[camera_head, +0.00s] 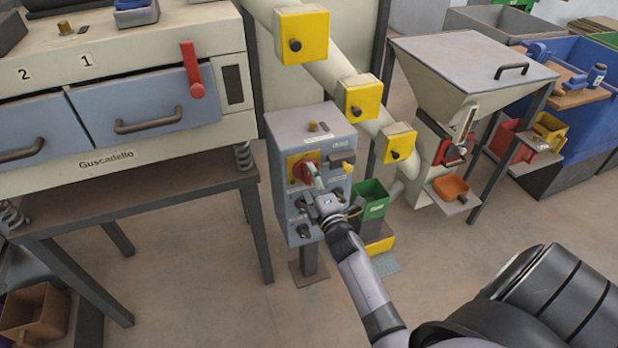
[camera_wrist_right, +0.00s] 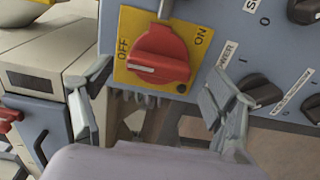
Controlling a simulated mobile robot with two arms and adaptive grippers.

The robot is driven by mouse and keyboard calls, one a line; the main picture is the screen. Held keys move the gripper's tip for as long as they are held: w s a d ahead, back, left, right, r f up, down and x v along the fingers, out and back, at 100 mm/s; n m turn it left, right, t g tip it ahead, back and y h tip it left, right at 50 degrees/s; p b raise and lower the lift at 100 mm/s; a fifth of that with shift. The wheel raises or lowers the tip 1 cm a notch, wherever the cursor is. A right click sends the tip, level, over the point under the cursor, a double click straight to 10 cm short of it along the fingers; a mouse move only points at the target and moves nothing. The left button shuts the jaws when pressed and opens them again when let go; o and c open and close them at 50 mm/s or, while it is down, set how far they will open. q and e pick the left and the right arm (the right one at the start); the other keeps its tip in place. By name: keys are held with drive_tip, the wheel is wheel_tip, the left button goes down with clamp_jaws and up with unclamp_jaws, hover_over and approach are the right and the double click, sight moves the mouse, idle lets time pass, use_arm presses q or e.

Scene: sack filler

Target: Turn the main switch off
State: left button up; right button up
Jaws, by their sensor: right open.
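The main switch is a red rotary knob on a yellow plate, marked OFF and ON, on the grey-blue control box (camera_head: 283,136). In the head view the knob (camera_head: 302,172) is partly hidden by my right gripper (camera_head: 318,184). In the right wrist view the knob (camera_wrist_right: 160,55) shows clearly, its white mark at its left end, on the OFF-label side. My right gripper (camera_wrist_right: 157,78) is open and empty, just in front of the box, one finger to each side of and below the knob. I cannot tell whether a finger touches it. My left gripper is not in view.
Black knobs (camera_wrist_right: 261,90), one labelled POWER, sit beside the right finger. A sieve machine (camera_head: 120,70) with a red lever stands left. A hopper (camera_head: 465,70) stands right, and a green bin (camera_head: 372,199) is close beside the box. Open floor lies in front.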

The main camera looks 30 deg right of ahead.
drive_tip(key=v, duration=1)
drive_tip(key=shift+a, duration=0.1)
